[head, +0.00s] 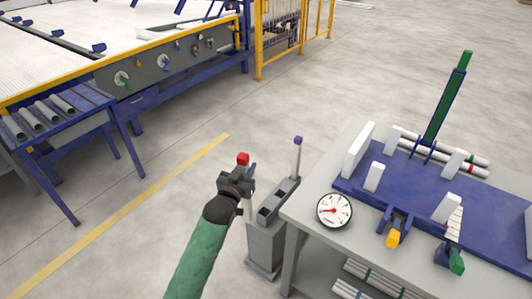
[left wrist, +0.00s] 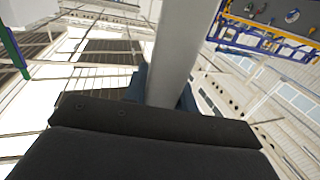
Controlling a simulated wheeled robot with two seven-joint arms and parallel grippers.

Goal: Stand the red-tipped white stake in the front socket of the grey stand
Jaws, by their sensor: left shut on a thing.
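The white stake (head: 247,208) has a red tip (head: 243,159) and stands roughly upright in my left gripper (head: 246,180), which is shut on it just below the tip. In the left wrist view the white shaft (left wrist: 182,50) runs up from between the blue fingers of the gripper (left wrist: 163,92). The grey stand (head: 267,245) is just right of and below the gripper, with dark open sockets in its top. The stake's lower part shows at the stand's near left end; I cannot tell whether it touches the stand. My right gripper is not in view.
A purple-tipped white stake (head: 296,158) stands at the stand's far end. A grey table (head: 292,212) with a gauge (head: 334,210) and a blue fixture (head: 408,185) is close on the right. A roller conveyor (head: 60,117) is at the left. Floor between is clear.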

